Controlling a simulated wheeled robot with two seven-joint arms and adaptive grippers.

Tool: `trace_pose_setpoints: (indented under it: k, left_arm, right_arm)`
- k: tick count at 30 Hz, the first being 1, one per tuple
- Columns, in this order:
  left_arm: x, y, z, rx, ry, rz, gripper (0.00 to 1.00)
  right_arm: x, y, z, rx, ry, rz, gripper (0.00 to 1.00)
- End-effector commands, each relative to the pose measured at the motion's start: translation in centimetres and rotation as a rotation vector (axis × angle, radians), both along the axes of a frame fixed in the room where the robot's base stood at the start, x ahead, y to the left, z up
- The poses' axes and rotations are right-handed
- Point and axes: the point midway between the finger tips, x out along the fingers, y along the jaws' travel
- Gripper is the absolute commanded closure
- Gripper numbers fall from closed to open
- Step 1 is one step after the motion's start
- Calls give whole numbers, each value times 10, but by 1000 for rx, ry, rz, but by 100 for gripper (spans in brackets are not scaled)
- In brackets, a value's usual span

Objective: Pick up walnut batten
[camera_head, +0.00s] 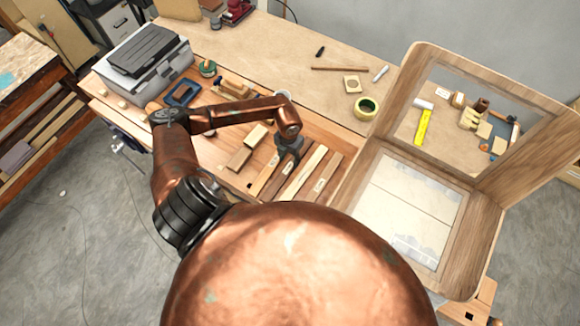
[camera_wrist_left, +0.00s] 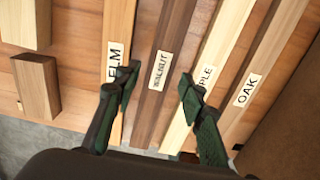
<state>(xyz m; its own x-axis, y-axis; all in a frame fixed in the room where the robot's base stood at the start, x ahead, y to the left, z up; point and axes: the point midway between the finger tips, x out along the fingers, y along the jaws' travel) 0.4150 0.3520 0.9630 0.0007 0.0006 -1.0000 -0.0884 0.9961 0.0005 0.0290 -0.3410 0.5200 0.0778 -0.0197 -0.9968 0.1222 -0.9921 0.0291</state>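The walnut batten (camera_wrist_left: 158,95) is a long dark brown strip with a white WALNUT label, in the middle of the left wrist view. In the head view the walnut batten (camera_head: 280,178) lies on the workbench, partly hidden by my left arm. My left gripper (camera_wrist_left: 158,77) is open, with one finger on each side of the walnut batten near its label. The left finger overlaps the elm batten (camera_wrist_left: 117,35) in the picture and the right one the maple batten (camera_wrist_left: 222,42). I cannot tell whether the fingers touch any batten. My right gripper is not in view.
The oak batten (camera_wrist_left: 262,68) lies right of the maple one. Short wood blocks (camera_wrist_left: 36,88) lie to the left.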

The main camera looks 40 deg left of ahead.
Motion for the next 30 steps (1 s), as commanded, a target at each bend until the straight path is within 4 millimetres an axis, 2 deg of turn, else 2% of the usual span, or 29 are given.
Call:
trace_pose_setpoints:
  k: [4,10,13,19,30]
  left_arm:
    - [-8,-3,-17,-2,5,3,62]
    - [-9,-3,-44,-1,1,3,62]
    - [-9,-3,-49,-1,1,2,62]
    - [-8,-3,-50,-1,0,1,62]
    - [-8,-3,-49,-1,0,1,88]
  right_arm:
    - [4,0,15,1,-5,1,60]
    - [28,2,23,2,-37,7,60]
    - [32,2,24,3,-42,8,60]
    - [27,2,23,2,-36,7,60]
    - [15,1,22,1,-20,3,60]
